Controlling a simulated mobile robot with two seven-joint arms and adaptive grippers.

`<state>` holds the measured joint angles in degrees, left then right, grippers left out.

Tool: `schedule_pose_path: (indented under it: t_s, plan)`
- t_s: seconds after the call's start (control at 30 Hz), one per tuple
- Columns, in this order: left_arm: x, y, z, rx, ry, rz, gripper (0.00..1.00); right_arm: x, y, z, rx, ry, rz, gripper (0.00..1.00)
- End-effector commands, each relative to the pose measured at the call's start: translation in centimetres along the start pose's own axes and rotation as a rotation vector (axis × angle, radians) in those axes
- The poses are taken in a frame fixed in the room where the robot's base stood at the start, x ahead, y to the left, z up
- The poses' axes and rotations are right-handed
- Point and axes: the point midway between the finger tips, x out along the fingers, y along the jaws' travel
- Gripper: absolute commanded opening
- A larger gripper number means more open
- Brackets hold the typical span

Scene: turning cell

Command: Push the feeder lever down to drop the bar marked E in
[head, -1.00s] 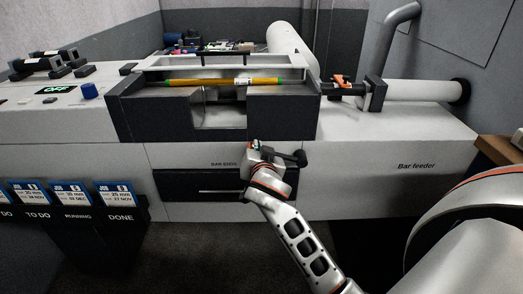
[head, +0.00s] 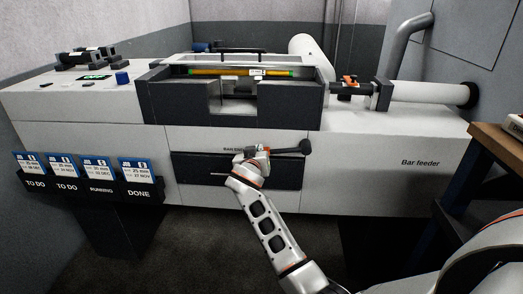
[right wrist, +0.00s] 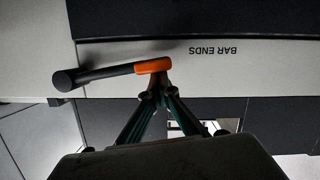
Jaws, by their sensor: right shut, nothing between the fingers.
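The feeder lever, a black arm (head: 288,149) with an orange grip end, is on the machine front beside the BAR ENDS label. Its round pivot is at the right. The arm lies near level, the grip end slightly lower. The lever also shows upside down in the right wrist view (right wrist: 110,74). My right gripper (head: 263,151) is shut and empty; its fingertips (right wrist: 157,92) are at the orange end, seemingly touching its upper side. A yellow bar (head: 215,72) with green ends and a white label lies in the top opening; its mark is unreadable. My left gripper is out of view.
The white bar feeder (head: 400,140) runs to the right, with a thick tube (head: 430,93) above. A rack (head: 90,187) with several job cards hangs at the left front. A wooden-topped bench (head: 500,140) stands at the right. The floor ahead is clear.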

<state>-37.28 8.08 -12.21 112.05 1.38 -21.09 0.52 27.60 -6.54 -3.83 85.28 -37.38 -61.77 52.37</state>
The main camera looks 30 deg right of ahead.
Motion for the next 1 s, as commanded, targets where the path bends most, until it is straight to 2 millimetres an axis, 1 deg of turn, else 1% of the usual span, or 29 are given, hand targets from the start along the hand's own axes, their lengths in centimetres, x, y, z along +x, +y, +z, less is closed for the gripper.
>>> schedule_pose_path:
  t_s: [0.03, 0.2, 0.3, 0.53, 1.0]
  plan:
    - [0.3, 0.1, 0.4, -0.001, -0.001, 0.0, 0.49, 0.3, -0.1, 1.2, -0.032, -0.008, 0.009, 0.0]
    - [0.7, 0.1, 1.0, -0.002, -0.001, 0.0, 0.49, 0.7, -0.3, 2.5, -0.118, -0.006, 0.03, 0.0]
    - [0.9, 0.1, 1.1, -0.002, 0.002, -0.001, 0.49, 0.8, -0.3, 3.0, -0.151, -0.005, 0.039, 0.0]
    - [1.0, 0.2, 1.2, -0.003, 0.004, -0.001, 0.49, 0.9, -0.2, 3.4, -0.191, -0.004, 0.049, 0.0]
    - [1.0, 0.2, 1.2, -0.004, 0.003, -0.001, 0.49, 0.9, -0.2, 3.6, -0.197, -0.006, 0.051, 0.0]
